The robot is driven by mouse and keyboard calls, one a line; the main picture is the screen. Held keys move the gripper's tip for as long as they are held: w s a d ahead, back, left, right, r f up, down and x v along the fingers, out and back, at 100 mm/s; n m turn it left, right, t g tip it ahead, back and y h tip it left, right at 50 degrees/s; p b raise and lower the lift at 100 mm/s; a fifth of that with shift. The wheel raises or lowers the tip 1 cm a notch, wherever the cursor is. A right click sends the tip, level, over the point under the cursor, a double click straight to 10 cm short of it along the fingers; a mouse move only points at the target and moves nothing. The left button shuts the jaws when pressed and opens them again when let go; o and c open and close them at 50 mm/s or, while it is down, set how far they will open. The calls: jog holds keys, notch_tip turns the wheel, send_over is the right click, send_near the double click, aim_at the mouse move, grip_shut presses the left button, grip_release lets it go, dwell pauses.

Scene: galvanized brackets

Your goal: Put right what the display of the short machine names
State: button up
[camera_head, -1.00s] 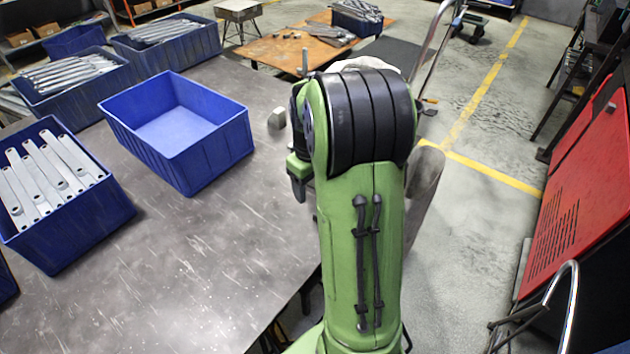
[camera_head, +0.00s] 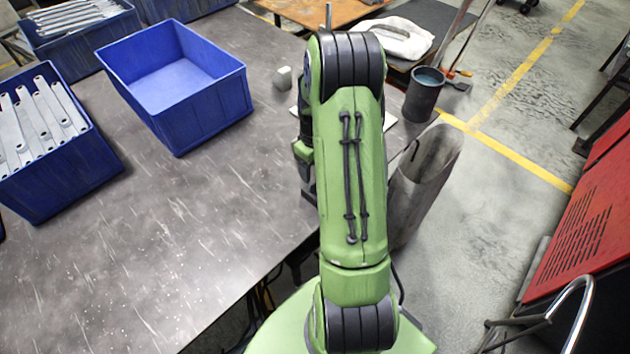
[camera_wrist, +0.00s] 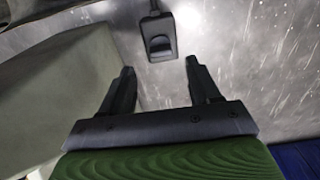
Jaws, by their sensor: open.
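My gripper (camera_wrist: 160,68) is open and empty in the wrist view, its two dark fingers apart. Beyond the fingertips is a small dark device (camera_wrist: 158,38) with a raised part and a thin stem, over a scratched grey surface. In the head view my arm hides most of the gripper; only a dark part shows at its left, over the table's right edge. A red machine (camera_head: 590,215) with a slotted panel stands at the right. No readable display shows in either view, and I cannot tell which machine is the short one.
An empty blue bin (camera_head: 215,100) and a blue bin of galvanized brackets (camera_head: 75,170) stand on the grey table (camera_head: 190,250). A small grey block (camera_head: 283,78) lies behind. Right of my arm are a dark cup (camera_head: 424,95) and a tall grey container (camera_head: 430,175). The table's front is clear.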

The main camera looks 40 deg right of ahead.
notch_tip(320, 180, down, 5)
jog(key=shift+f+b, duration=0.2)
jog(key=shift+b, duration=0.3)
jog(key=shift+c, duration=0.2)
jog(key=c, duration=1)
